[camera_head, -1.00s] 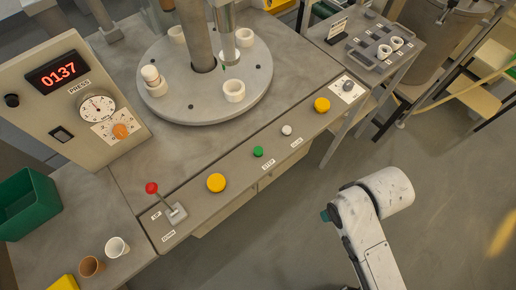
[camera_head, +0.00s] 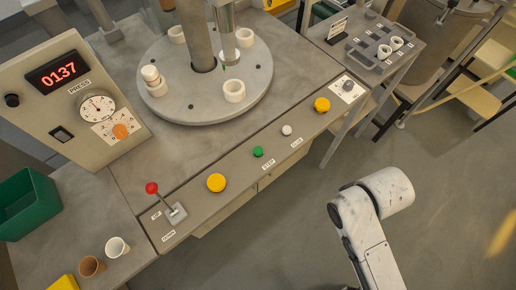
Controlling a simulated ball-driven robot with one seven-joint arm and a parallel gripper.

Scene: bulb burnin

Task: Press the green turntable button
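The green button (camera_head: 258,152) sits on the front strip of the bench, above a label that reads "STEP". It lies between a large yellow button (camera_head: 216,183) and a small white button (camera_head: 287,130). The round grey turntable (camera_head: 205,100) stands behind it with several white rings on it, one ring (camera_head: 234,91) near its front. My white arm shows at the lower right, over the floor and apart from the bench. My gripper is not visible.
A red-knobbed lever (camera_head: 152,188) stands at the strip's left end, a second yellow button (camera_head: 322,105) at its right. The press panel (camera_head: 70,95) is at the left. Two cups (camera_head: 117,247) stand at the lower left. Floor in front of the bench is clear.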

